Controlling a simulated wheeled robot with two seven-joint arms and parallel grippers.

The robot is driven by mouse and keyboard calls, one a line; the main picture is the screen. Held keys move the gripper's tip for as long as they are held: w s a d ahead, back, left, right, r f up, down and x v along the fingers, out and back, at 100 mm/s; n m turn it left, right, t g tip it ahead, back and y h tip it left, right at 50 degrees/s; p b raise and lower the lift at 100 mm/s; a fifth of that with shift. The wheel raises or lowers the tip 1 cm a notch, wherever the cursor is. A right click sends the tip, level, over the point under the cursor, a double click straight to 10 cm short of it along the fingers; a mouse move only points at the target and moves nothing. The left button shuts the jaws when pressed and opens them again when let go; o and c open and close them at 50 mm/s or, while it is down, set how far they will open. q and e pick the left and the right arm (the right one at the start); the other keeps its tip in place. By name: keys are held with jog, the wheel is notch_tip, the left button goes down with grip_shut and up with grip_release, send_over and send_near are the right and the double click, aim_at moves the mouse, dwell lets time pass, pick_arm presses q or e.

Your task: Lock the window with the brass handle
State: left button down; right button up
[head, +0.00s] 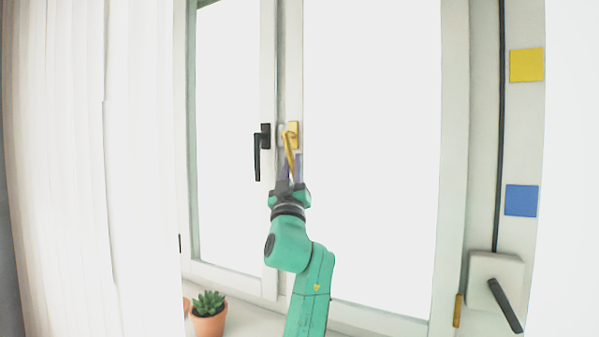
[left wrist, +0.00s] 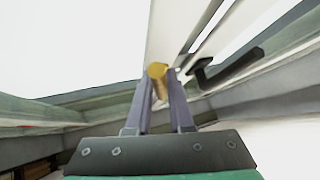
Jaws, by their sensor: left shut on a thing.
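The brass handle (head: 291,139) is on the frame of the right window pane (head: 370,150). Its lever hangs down, slightly tilted. My left gripper (head: 292,168) reaches up from below and is shut on the lever's lower part. In the left wrist view the brass handle (left wrist: 157,71) shows end-on between the two fingers of the left gripper (left wrist: 160,95). The fingers hide part of the lever in the head view. My right gripper is not in either view.
A black handle (head: 261,150) hangs on the left window sash, close beside the brass one. A potted succulent (head: 208,318) stands on the sill at lower left. A white curtain (head: 80,170) hangs at left. At right are a black lever (head: 505,305) and yellow and blue squares.

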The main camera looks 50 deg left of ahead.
pick_arm(q)
jog(key=shift+s+a+m+t+h, duration=0.15)
jog(key=shift+a+m+t+h, duration=0.15)
jog(key=shift+m+t+h, duration=0.55)
jog(key=shift+s+a+m+t+h, duration=0.1)
jog(key=shift+a+m+t+h, duration=0.3)
jog(key=shift+m, duration=0.9)
jog(key=shift+s+a+m+t+h, duration=0.2)
jog(key=shift+m+t+h, duration=0.5)
jog(key=shift+m, duration=0.35)
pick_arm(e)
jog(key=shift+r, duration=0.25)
pick_arm(q)
jog(key=shift+h, duration=0.25)
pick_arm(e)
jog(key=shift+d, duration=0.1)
pick_arm(q)
jog(key=c, duration=0.8)
grip_release()
jog(key=shift+w, duration=0.1)
jog(key=shift+f, duration=0.15)
jog(key=b+v, duration=0.4)
jog(key=v, duration=1)
jog(key=shift+f, duration=0.25)
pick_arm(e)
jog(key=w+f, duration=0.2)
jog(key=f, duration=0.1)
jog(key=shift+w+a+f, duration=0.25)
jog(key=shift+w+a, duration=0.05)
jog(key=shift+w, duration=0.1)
